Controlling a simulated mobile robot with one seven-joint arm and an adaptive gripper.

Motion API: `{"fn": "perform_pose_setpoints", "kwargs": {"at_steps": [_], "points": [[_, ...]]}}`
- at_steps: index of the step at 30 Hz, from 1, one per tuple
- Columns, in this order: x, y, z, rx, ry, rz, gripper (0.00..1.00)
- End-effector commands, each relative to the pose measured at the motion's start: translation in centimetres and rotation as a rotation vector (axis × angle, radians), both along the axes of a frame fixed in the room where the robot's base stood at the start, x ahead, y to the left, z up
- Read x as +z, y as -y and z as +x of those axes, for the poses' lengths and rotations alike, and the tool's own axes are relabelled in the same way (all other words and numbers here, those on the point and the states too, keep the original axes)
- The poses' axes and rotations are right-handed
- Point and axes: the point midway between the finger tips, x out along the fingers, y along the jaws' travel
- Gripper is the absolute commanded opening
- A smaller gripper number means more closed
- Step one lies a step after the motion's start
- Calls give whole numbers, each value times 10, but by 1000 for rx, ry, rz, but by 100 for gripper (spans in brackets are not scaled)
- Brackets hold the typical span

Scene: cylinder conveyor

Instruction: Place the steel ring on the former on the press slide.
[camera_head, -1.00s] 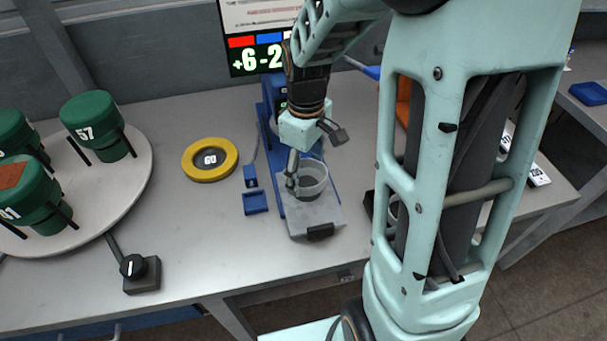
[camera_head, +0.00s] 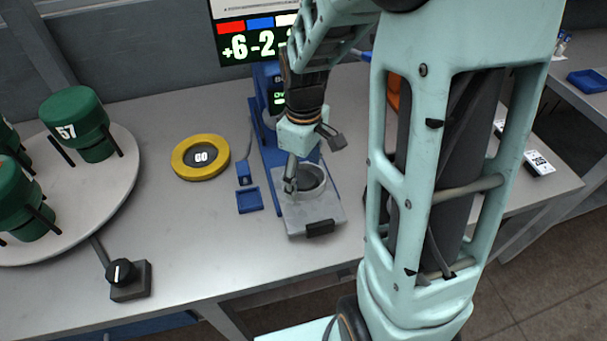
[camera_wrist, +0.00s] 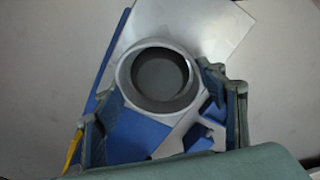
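The steel ring (camera_wrist: 125,68) is a light grey ring around a dark inside with a grey round surface. In the head view it stands on the grey press slide (camera_head: 311,217), at its rear part. The former is not clearly told apart from the ring, so I cannot tell how fully the ring sits around it. My gripper (camera_wrist: 160,82) reaches down over the slide, with its fingers on opposite sides of the ring and their tips against its outside. In the head view one finger shows at the ring's left, and the other is hidden.
A blue press frame (camera_head: 268,120) stands behind the slide. A round white turntable (camera_head: 105,190) carries green containers. A black knob box (camera_head: 128,279) is at the front.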

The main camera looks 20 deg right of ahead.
Motion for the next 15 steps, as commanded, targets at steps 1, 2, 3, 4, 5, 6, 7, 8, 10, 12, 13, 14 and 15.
{"fn": "perform_pose_setpoints", "kwargs": {"at_steps": [1, 2, 3, 4, 5, 6, 7, 8, 10, 12, 13, 14, 15], "points": [[0, 0, 0, 0, -1, -1, 75], [0, 0, 0, 0, -1, -1, 78], [0, 0, 0, 0, -1, -1, 81], [0, 0, 0, 0, -1, -1, 81], [0, 0, 0, 0, -1, -1, 81], [0, 0, 0, 0, -1, -1, 81], [0, 0, 0, 0, -1, -1, 81], [0, 0, 0, 0, -1, -1, 81], [0, 0, 0, 0, -1, -1, 81], [2, 0, 0, 0, 0, 0, 81], [3, 0, 0, 0, 0, 0, 81], [5, 0, 0, 0, 0, 0, 81], [9, 0, 0, 0, 1, 0, 81]]}}
